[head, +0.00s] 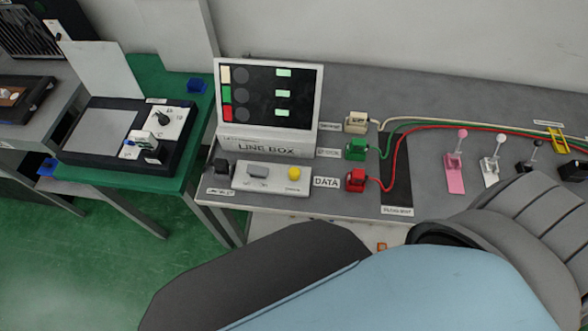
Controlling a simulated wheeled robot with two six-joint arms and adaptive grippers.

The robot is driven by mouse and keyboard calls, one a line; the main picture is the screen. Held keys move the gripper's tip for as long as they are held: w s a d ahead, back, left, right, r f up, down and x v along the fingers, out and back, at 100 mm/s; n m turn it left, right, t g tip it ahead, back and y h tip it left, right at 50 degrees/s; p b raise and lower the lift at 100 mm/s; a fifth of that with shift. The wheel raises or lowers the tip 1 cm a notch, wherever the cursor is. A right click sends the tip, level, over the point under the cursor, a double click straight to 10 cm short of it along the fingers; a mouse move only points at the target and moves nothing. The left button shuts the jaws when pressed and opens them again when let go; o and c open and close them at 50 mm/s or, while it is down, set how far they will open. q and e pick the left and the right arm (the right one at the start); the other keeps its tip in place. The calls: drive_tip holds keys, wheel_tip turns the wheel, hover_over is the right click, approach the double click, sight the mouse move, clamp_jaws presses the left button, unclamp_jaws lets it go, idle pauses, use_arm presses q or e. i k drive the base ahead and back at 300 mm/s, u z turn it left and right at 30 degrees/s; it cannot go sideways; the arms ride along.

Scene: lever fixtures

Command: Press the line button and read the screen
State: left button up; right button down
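The line box (265,143) stands on the grey table with a tilted screen (300,97) in a white frame. The screen shows cream, green and red squares in a column, a dark grey circle beside each, and a pale green box in each row; any writing in these boxes is too small to read. In front lies a white panel (275,183) with a grey rocker or block (257,172) and a round yellow button (294,173). Nothing touches the button. Neither of my grippers shows; only my large arm links fill the bottom and lower right.
Cream (356,123), green (356,149) and red (356,180) plugs with cables sit right of the box, near a DATA label. Levers with pink (455,160), white (491,165) and black bases stand further right. A green table (150,75) with a dial panel stands left.

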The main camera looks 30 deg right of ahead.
sight(294, 172)
drive_tip(key=u, duration=1.35)
drive_tip(key=k, duration=1.2)
